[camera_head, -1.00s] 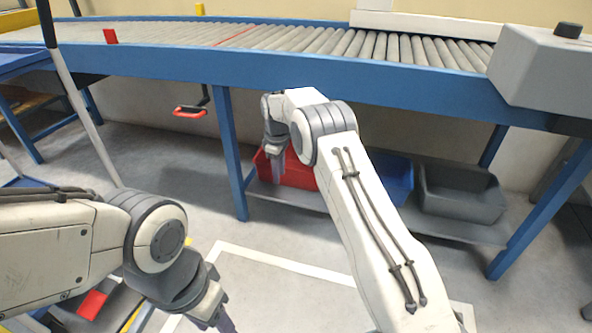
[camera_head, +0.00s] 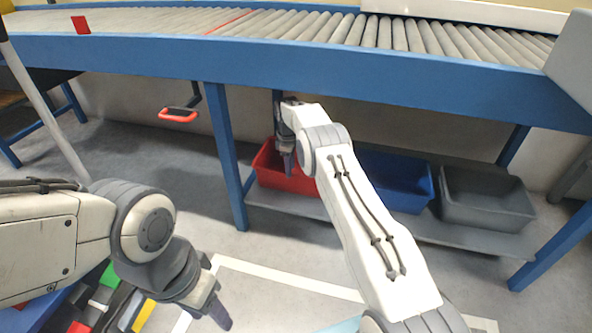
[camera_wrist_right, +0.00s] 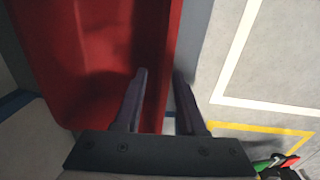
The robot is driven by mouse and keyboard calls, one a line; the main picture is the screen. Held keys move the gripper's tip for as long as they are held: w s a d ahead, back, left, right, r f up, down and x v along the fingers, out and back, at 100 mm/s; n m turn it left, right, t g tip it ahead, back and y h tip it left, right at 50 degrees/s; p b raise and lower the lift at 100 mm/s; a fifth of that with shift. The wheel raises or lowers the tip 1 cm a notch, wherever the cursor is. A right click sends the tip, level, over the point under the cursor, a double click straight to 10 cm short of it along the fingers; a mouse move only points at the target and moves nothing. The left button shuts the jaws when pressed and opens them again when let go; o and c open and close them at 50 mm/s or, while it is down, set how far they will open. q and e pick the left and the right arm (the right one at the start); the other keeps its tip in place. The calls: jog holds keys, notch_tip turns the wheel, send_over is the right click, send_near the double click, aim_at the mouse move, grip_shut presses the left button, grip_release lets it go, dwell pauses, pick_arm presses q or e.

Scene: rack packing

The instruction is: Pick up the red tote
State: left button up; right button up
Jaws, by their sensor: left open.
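The red tote (camera_head: 268,172) sits on the low shelf under the conveyor, partly hidden behind my right arm. My right gripper (camera_head: 288,165) is over the tote, pointing down. In the right wrist view the red tote (camera_wrist_right: 90,60) fills the left side, its inside empty where visible. The fingers of my right gripper (camera_wrist_right: 160,75) are apart, one over the tote's inside and one past its rim, with the side wall between them. Whether they touch the wall I cannot tell. My left gripper (camera_head: 220,312) is open and empty at lower left, away from the tote.
A blue tote (camera_head: 405,185) and a grey tote (camera_head: 490,200) stand to the right on the same shelf (camera_head: 315,205). The blue conveyor frame (camera_head: 300,68) runs above, with a blue leg (camera_head: 228,160) left of the red tote. A red-rimmed object (camera_head: 178,115) hangs further left.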

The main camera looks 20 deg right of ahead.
jog(key=b, duration=0.2)
send_over(292, 192)
jog(key=f, duration=0.4)
jog(key=shift+d+f, duration=0.25)
jog(key=shift+f, duration=0.05)
jog(key=f+b, duration=0.5)
jog(key=shift+a, duration=0.2)
grip_shut()
jog(key=shift+r, duration=0.1)
dwell(0.6)
